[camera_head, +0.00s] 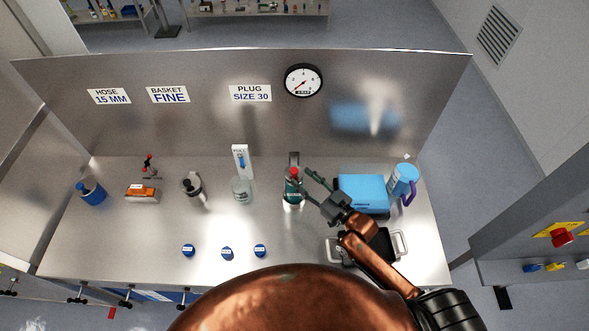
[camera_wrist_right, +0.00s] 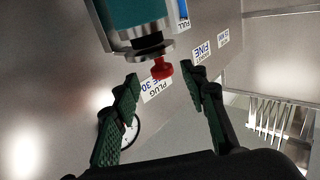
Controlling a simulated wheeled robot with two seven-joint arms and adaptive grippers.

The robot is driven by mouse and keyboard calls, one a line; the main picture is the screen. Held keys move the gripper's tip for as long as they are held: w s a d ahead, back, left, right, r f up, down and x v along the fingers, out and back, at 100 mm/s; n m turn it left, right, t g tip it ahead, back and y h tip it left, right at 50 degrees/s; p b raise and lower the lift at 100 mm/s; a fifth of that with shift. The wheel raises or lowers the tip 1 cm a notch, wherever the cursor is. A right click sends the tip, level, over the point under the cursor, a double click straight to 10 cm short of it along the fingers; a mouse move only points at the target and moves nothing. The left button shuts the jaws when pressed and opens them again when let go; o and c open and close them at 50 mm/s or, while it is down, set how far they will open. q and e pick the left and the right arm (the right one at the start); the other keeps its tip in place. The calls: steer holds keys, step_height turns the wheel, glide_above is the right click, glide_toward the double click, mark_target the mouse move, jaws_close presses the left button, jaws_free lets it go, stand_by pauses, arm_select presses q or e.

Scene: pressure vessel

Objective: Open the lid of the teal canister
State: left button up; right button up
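The teal canister (camera_head: 292,194) stands on the steel bench right of centre, with a red knob (camera_head: 294,171) at its top. In the right wrist view the teal body (camera_wrist_right: 128,14) is at the top, with a metal collar (camera_wrist_right: 146,51) and the red knob (camera_wrist_right: 162,68) pointing down-picture. My right gripper (camera_head: 301,180) is open beside the canister's top. In the right wrist view its fingers (camera_wrist_right: 164,86) are spread, with the red knob between and just beyond the tips. They appear apart from the knob. My left gripper is not in view.
A blue box (camera_head: 363,192) and a blue jug (camera_head: 403,181) stand to the right. A glass beaker (camera_head: 241,191) and a metal vessel (camera_head: 193,188) stand to the left. Blue caps (camera_head: 227,253) lie in front. A steel back panel (camera_head: 200,125) with a gauge (camera_head: 303,81) rises behind.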

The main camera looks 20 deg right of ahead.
mark_target(296, 172)
steer(key=x, duration=0.4)
steer(key=shift+a+r+p, duration=0.1)
steer(key=shift+a+p, duration=0.1)
steer(key=shift+p, duration=0.15)
steer(key=shift+w+a, duration=0.2)
steer(key=shift+w, duration=0.2)
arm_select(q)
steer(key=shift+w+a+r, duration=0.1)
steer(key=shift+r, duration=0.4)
arm_select(e)
jaws_close()
